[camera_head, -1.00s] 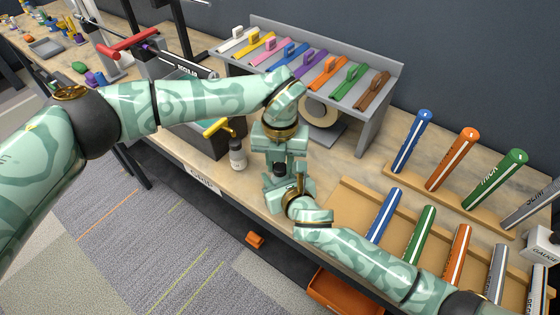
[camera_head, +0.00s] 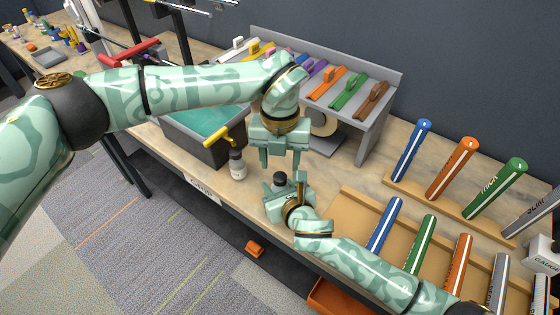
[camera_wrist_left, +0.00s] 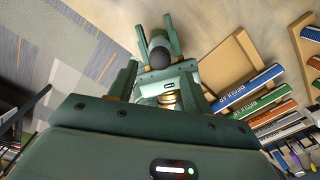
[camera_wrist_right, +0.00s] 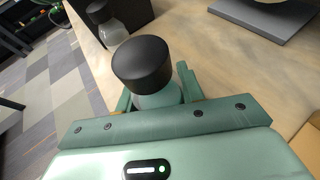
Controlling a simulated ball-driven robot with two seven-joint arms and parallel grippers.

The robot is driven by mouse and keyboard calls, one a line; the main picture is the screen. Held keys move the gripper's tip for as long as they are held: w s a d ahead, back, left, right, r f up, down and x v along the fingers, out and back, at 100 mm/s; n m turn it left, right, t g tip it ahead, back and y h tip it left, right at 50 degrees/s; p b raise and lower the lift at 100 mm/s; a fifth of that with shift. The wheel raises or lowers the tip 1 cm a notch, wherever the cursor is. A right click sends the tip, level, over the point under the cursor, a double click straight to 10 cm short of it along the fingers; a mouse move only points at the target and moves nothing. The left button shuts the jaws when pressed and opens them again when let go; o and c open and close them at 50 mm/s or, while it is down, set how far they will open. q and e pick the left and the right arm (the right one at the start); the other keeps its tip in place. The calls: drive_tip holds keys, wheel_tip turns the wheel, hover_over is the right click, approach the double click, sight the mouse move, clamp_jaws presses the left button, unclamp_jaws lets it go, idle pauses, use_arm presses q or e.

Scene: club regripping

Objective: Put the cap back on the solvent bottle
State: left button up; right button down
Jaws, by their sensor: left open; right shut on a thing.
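A small bottle with a black cap (camera_head: 280,178) stands upright in my right gripper (camera_head: 281,190), which is shut on its body. In the right wrist view the black cap (camera_wrist_right: 142,65) sits on top of the pale bottle body (camera_wrist_right: 158,98). The cap appears seated, but I cannot tell whether it is tight. My left gripper (camera_head: 280,165) is open, pointing down just above the cap, its fingers apart on either side. In the left wrist view the cap (camera_wrist_left: 160,57) shows beyond my left fingers, clear of them. The bottle's label is hidden.
A second dark-capped bottle (camera_head: 237,165) stands on the bench to the left, by a basin (camera_head: 190,145) with a yellow handle (camera_head: 217,132). A grip rack (camera_head: 372,125) is behind. Coloured tubes (camera_head: 447,165) stand at right. Bench between is narrow.

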sight(280, 176)
use_arm(q)
wheel_tip(280, 176, up, 4)
drive_tip(key=n, duration=0.3)
drive_tip(key=shift+f, duration=0.25)
drive_tip(key=shift+c, duration=0.3)
drive_tip(key=shift+f, duration=0.15)
drive_tip(key=shift+f, duration=3.9)
drive_tip(key=c, duration=1)
drive_tip(key=m, duration=0.3)
